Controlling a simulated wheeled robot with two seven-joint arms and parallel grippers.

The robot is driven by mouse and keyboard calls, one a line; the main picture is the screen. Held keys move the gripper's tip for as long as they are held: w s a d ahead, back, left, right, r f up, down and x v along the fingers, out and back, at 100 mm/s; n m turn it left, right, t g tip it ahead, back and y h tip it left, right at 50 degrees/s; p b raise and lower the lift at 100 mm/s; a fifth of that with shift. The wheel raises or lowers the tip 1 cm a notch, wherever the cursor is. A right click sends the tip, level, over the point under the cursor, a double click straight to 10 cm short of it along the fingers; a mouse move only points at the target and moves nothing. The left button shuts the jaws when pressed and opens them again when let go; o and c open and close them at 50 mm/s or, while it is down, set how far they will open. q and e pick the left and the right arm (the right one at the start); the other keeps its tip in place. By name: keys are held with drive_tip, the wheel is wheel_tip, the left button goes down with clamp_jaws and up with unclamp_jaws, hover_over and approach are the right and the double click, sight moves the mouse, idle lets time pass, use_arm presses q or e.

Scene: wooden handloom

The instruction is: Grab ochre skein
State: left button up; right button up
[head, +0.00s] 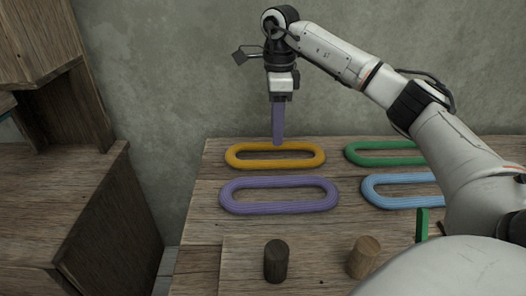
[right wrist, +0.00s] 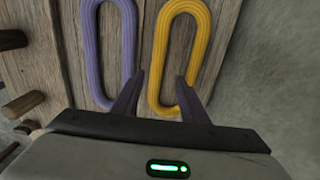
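The ochre skein (head: 275,165) is an elongated ring lying at the back left of the wooden board in the head view. It also shows in the right wrist view (right wrist: 160,55). My right gripper (head: 278,142) points down at the skein's far side in the head view. In the right wrist view my right gripper (right wrist: 160,76) is open. Its two purple fingers are on either side of the skein's near rounded end, and the ring shows between them. I see no grip on it; the height of the fingertips above the board is hard to tell. My left gripper is not in view.
A purple skein (head: 280,208) lies just in front. A green skein (head: 380,161) and a blue skein (head: 400,204) lie to the right, partly hidden by my arm. A dark peg (head: 276,262) and a brown peg (head: 363,258) stand at the front. A grey wall (head: 180,90) rises behind.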

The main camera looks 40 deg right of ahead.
sight(277, 162)
drive_tip(key=f, duration=0.4)
drive_tip(key=shift+s+b, duration=0.35)
drive_tip(key=shift+b, duration=0.05)
wheel_tip(277, 162, down, 5)
drive_tip(key=shift+a+f+b, duration=0.1)
drive_tip(key=shift+b, duration=0.7)
clamp_jaws()
